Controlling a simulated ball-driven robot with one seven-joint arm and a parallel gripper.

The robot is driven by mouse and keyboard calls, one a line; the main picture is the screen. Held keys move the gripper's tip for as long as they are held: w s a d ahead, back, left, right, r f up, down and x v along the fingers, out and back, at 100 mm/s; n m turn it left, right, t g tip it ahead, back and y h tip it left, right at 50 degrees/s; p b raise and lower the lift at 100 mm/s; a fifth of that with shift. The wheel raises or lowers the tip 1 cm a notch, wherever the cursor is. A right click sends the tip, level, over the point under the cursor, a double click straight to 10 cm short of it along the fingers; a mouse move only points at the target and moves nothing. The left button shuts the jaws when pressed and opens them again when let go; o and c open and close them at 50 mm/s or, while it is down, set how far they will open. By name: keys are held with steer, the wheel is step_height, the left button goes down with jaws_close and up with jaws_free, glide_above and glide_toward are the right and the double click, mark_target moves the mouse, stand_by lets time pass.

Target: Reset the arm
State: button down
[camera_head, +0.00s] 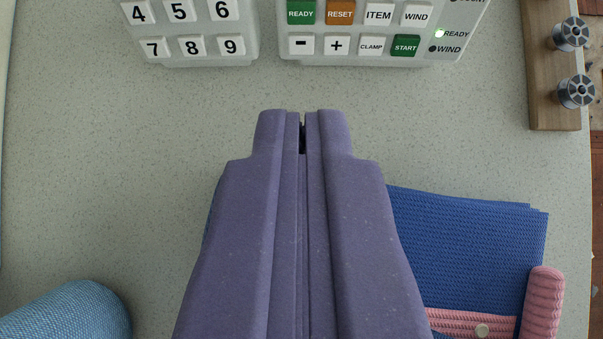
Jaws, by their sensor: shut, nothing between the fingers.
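My gripper (302,130) is purple and reaches up from the bottom middle of the picture. Its two fingers lie side by side, shut, with only a thin dark slit near the tips and nothing held. The fingertips are over bare speckled counter, below the two button panels. No other part of my arm shows clearly.
A white number keypad (190,30) and a control panel (384,32) with a lit green READY lamp stand at the top. A wooden rack (552,100) holds metal bobbins (571,34). Blue cloth (470,250) with pink trim lies right. A blue roll (70,312) lies lower left.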

stand_by(0.3)
step_height(320, 180, up, 36)
steer(key=d+f+t+b, duration=0.1)
steer(key=t+b, duration=0.2)
steer(key=t, duration=0.1)
steer(key=s+r+t, duration=0.1)
steer(key=s+r, duration=0.9)
steer(key=r, duration=0.3)
steer(key=s+r+t+b, duration=0.1)
steer(key=s+r+t, duration=0.1)
steer(key=s+r, duration=0.8)
step_height(320, 180, up, 3)
steer(key=shift+s+a+r, duration=0.1)
steer(key=shift+s+a, duration=0.15)
steer(key=shift+a, duration=0.2)
